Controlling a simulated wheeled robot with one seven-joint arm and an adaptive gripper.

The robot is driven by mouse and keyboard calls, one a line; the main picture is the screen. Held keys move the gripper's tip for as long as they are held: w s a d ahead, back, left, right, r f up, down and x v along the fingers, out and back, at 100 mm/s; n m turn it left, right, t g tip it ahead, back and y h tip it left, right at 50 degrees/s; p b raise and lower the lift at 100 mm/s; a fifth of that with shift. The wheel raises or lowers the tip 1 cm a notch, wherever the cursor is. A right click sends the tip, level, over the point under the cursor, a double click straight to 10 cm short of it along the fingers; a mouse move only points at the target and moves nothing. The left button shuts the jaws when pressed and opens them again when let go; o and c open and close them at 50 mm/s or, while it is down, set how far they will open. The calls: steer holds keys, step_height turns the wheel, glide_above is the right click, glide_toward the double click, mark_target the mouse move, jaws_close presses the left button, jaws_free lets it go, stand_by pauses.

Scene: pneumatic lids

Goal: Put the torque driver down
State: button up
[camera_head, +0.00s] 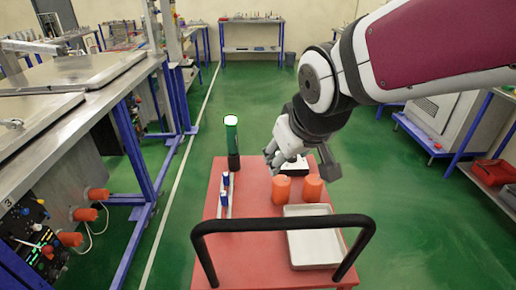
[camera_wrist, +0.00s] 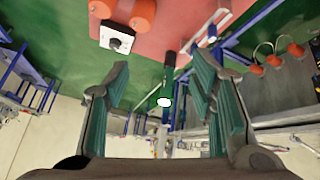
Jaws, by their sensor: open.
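A green cylinder with a white top and a dark lower end, which looks like the torque driver (camera_head: 231,135), stands upright at the back left of the red cart top (camera_head: 255,240). In the wrist view the torque driver (camera_wrist: 168,82) shows between the fingers but farther off, its white end towards me. My gripper (camera_head: 300,160) is open and empty. It hangs above the back of the cart, to the right of the torque driver and apart from it. Its two fingers (camera_wrist: 162,85) are spread wide in the wrist view.
Two orange cylinders (camera_head: 312,188) and a white box with a dark knob (camera_wrist: 116,38) stand near my gripper. A narrow rack with blue pieces (camera_head: 224,198) lies at left, a grey tray (camera_head: 315,250) at front right. A black handle (camera_head: 283,224) crosses the front.

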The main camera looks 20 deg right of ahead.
steer(key=s+g, duration=0.1)
steer(key=s, duration=0.4)
steer(key=s+a+g, duration=0.1)
steer(key=s, duration=0.4)
steer(key=s+r+m+y, duration=0.1)
steer(key=s, duration=0.4)
steer(key=shift+a+g, duration=0.4)
steer(key=shift+r, duration=0.1)
steer(key=shift+r+p, duration=0.8)
steer(key=shift+r, duration=0.15)
